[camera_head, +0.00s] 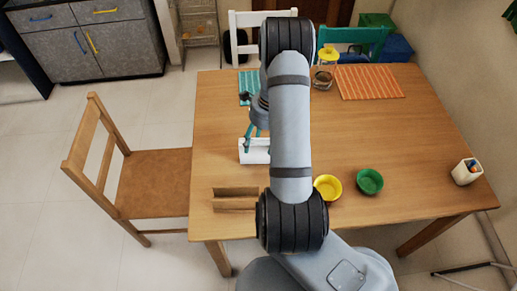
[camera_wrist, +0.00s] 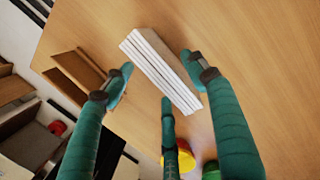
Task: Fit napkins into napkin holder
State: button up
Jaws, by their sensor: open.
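The napkins form a white stack (camera_head: 256,156) on the table, left of my arm in the head view. In the wrist view the stack (camera_wrist: 160,72) shows its layered edges between my fingers. My gripper (camera_head: 253,133) is open just above the stack, its teal fingers spread; in the wrist view the gripper (camera_wrist: 158,80) has fingertips on both sides of the napkins, and a third finger below. Contact cannot be told. The wooden napkin holder (camera_head: 234,192) stands empty near the table's front left edge; it also shows at upper left in the wrist view (camera_wrist: 79,75).
A yellow bowl (camera_head: 327,188) and green bowl (camera_head: 370,182) stand right of my arm. A pen cup (camera_head: 466,171) is at the right edge. A yellow-lidded jar (camera_head: 325,70) and orange mat (camera_head: 369,82) lie at the back. The table's right-centre is clear.

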jog(key=shift+a+f, duration=0.1)
jog(key=shift+f, duration=0.4)
jog(key=shift+c, duration=0.5)
grip_shut()
